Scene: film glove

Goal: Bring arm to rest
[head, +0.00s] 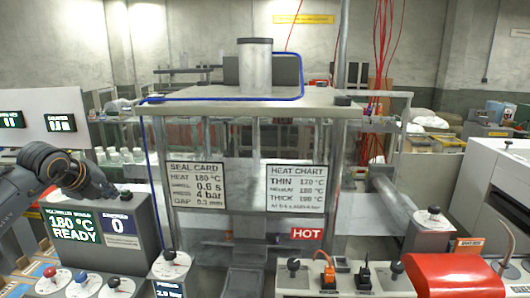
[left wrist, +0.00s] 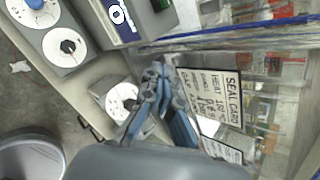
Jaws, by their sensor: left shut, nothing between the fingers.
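My left arm comes in from the left in the head view. My left gripper (head: 108,190) is shut and empty, above the grey control box with the "180 °C READY" display (head: 74,226). In the left wrist view the fingers of the gripper (left wrist: 165,78) are together, with nothing between them. Behind them are a dial panel (left wrist: 122,100) and the seal card (left wrist: 222,95). My right gripper is not in either view.
A sealing press with a flat top plate (head: 205,96) stands in the middle, carrying a heat chart (head: 296,186) and a HOT sign (head: 306,234). Dials (head: 170,265) line the front. A red cover (head: 455,275) is at lower right, beside a white machine (head: 500,180).

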